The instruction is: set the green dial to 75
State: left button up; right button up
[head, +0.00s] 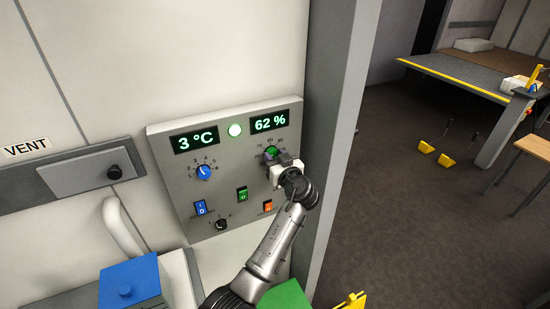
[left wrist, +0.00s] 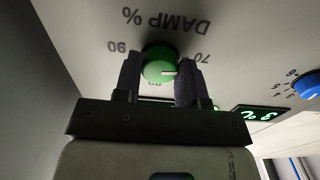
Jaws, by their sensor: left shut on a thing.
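The green dial (head: 271,152) sits on the right of a grey control panel (head: 220,141), below a display (head: 269,121) reading 62 %. My left gripper (head: 279,160) is at the dial and partly covers it. In the left wrist view the panel appears upside down, and my left gripper (left wrist: 161,78) has its fingers on both sides of the green dial (left wrist: 158,62), shut on it. The dial's white mark points to picture right, toward the 70 side. The label DAMP %, 70 and 90 are readable; other numbers are hidden or blurred. My right gripper is not in view.
A blue dial (head: 204,172) sits left on the panel under a 3 °C display (head: 195,139). Below are a blue switch (head: 200,208), a green switch (head: 242,194), an orange switch (head: 267,207) and a black knob (head: 221,225). A grey post (head: 338,120) stands close right.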

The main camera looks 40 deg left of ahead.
pick_arm(q)
jog(key=shift+m, duration=1)
jog(key=m, duration=0.2)
jog(key=shift+m, duration=0.3)
jog(key=m+p, duration=0.1)
jog(key=m, duration=0.2)
jog(key=shift+r+m, duration=0.1)
jog(key=shift+m, duration=0.8)
jog(key=shift+s+p, duration=0.1)
jog(key=shift+p, duration=0.2)
jog(key=o, duration=0.9)
